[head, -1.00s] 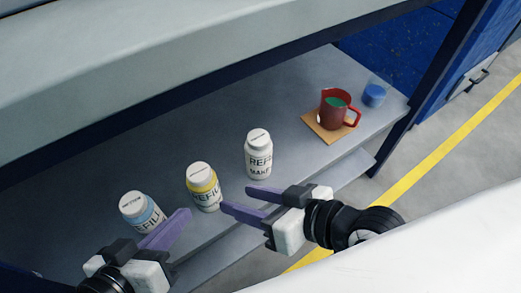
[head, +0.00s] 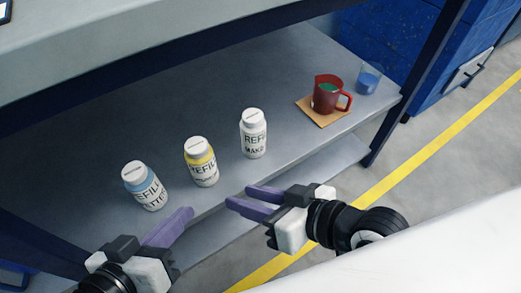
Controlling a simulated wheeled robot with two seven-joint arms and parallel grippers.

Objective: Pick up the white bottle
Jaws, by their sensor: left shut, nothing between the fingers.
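The white bottle (head: 254,133) stands upright on the grey shelf, the rightmost of three bottles, with dark lettering on its plain white label. My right gripper (head: 240,197) is open and empty, its two purple fingers pointing left with a gap between them. It is below the white bottle in the picture, apart from it, by the shelf's front edge. My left gripper (head: 184,214) is shut and empty at the lower left, below the blue-banded bottle (head: 145,185). Its fingers overlap in this view.
A yellow-banded bottle (head: 201,162) stands between the blue-banded and white ones. A red jug (head: 326,95) with green contents sits on a tan mat (head: 309,108), beside a blue-filled glass (head: 369,79). An upper counter (head: 170,50) overhangs the shelf (head: 285,160). A lower ledge runs in front.

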